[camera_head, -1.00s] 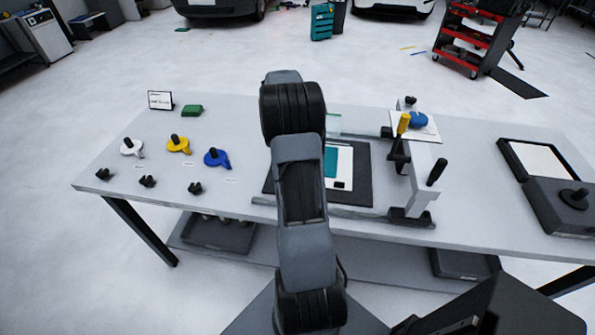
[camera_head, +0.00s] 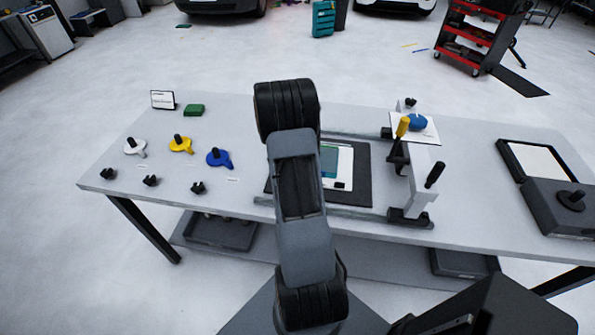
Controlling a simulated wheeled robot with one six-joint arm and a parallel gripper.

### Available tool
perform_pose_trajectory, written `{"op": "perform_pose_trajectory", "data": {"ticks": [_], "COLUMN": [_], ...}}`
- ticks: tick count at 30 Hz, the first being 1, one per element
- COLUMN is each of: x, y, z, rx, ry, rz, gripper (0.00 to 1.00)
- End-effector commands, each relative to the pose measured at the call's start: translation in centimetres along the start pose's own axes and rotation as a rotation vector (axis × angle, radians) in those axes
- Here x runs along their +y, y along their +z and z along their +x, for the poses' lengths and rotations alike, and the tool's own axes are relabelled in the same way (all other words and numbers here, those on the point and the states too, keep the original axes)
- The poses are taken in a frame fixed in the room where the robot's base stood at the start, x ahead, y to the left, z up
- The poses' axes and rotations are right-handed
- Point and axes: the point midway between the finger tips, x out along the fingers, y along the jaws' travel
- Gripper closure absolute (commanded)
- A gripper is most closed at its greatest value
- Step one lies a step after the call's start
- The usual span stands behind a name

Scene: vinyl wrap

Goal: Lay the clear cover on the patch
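The teal patch (camera_head: 329,162) shows in part on a white sheet (camera_head: 346,165) on the black mat (camera_head: 362,182), just right of my arm. A faint pale-green edge (camera_head: 345,138) near the top of the mat looks like part of the clear cover. The cover seems to be over the patch area, but I cannot tell whether it touches it. My arm hides the left part of the patch, the sheet and the mat. My gripper is hidden behind my own arm, so its fingers and hold do not show.
White (camera_head: 134,147), yellow (camera_head: 181,144) and blue (camera_head: 218,158) knobbed tools lie left. A green block (camera_head: 194,110) is behind them. A black case (camera_head: 562,205) sits far right.

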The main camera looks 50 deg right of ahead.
Motion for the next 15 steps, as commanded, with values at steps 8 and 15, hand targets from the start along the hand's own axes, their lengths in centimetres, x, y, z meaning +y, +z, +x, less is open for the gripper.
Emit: {"op": "perform_pose_trajectory", "data": {"ticks": [8, 15], "x": [0.02, 0.03], "y": [-0.04, -0.11], "z": [0.11, 0.25], "rx": [0.0, 0.0], "ry": [0.001, 0.001], "rz": [0.001, 0.001], "gripper": [1.0, 0.82]}}
